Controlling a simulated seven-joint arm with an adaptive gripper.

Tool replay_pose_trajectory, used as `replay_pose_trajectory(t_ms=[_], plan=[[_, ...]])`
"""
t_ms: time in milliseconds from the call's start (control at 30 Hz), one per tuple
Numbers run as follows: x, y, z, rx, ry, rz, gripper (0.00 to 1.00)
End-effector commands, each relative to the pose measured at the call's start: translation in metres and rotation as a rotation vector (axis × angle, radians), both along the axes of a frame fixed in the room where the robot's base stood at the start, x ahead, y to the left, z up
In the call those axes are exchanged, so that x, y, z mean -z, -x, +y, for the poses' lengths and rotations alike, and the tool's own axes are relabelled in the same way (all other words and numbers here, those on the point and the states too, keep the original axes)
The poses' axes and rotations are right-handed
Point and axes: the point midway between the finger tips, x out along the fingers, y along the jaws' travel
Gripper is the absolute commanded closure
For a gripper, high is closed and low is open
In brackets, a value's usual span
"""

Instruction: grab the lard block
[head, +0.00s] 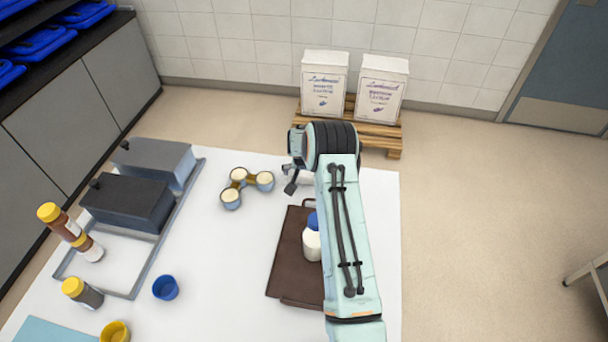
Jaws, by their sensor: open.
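My arm reaches over the right part of the white table, and my gripper (291,184) hangs near the table's far edge, with its jaws open. A small white thing (304,176) shows just beside and behind the fingers, mostly hidden by my arm. It may be the lard block, but too little shows to tell. I cannot tell whether the fingers touch it. No other thing in view is clearly a lard block.
A brown board (285,270) carries a white bottle (312,245) with a blue cap, partly behind my arm. A cluster of cups (231,198) stands left of the gripper.

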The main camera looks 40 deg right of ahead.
Motion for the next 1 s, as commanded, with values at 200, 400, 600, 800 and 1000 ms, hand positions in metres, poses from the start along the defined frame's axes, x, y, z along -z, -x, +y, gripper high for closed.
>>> replay_pose_trajectory(t_ms=[200,400,600,800,1000], plan=[[0.0,0.0,0.0,0.0,0.0,0.0,0.43],[0.0,0.0,0.0,-0.001,-0.001,0.002,0.71],[0.0,0.001,0.001,-0.001,-0.002,0.004,0.71],[-0.011,0.0,0.0,-0.001,0.0,0.002,0.71],[-0.05,0.013,0.007,-0.001,0.001,0.001,0.71]])
